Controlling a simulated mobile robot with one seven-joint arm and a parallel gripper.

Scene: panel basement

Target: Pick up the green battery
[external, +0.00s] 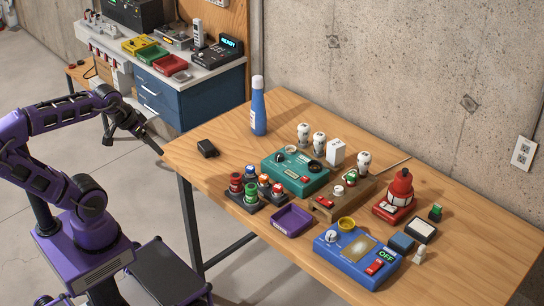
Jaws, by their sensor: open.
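A dark rack (262,207) on the wooden table holds several short upright cylinders that look like batteries. One with a green body (251,196) stands at the rack's front left, among red, blue and white ones. My gripper (158,147) is open and empty, just off the table's left corner, well to the left of the rack. Its fingers look small and dark here.
A black adapter (207,148) and a blue bottle (258,106) stand at the table's left. A purple tray (291,221), a teal device (296,172) and a blue device (357,256) lie near the rack. The table's left corner is mostly clear.

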